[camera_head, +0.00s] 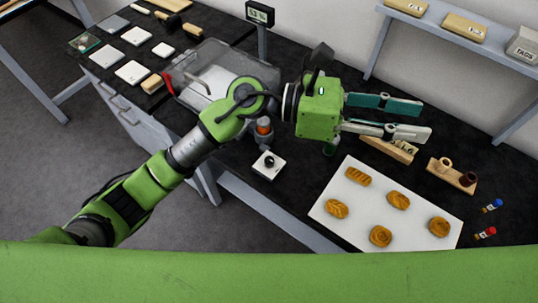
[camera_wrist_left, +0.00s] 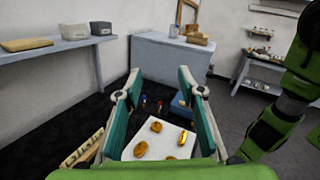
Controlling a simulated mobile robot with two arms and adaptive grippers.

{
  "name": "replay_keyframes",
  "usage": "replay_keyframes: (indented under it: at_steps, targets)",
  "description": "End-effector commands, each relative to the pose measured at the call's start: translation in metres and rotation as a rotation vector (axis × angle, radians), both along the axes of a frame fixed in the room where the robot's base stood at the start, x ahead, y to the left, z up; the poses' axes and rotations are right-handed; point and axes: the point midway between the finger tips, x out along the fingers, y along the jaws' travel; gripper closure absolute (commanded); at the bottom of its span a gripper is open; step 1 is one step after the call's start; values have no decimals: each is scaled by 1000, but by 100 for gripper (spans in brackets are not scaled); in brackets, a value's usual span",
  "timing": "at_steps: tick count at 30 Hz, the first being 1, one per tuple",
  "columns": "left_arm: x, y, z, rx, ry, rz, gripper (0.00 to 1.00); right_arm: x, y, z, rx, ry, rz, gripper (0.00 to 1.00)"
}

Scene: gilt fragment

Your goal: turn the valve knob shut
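A small white square block with a dark round knob (camera_head: 268,163) sits on the black bench top, below and left of my left gripper in the head view. It is the only knob-like thing I can make out; which way it is turned is too small to tell. My left gripper (camera_head: 426,120) is open and empty, held above the bench and pointing right, well apart from the knob. In the left wrist view its two teal-padded fingers (camera_wrist_left: 160,85) stand apart with nothing between them. The knob does not show there. My right gripper is not in view.
A wooden holder (camera_head: 452,176) and red and blue small items lie farther right. A clear box (camera_head: 215,68) stands behind my left arm. An orange-topped item (camera_head: 264,127) is partly hidden by the arm.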

Motion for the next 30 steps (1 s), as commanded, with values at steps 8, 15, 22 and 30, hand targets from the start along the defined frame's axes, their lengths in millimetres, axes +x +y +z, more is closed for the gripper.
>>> replay_keyframes:
  at_steps: [8, 15, 22, 30]
  targets:
    - [16, 65, -142, 706, -639, -349, 64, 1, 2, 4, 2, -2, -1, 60]
    - [86, 176, -173, 1225, -881, -543, 64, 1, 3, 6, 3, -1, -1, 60]
    - [105, 211, -173, 1375, -911, -594, 64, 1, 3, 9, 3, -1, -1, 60]
    - [103, 211, -215, 1371, -903, -596, 64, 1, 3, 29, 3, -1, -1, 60]
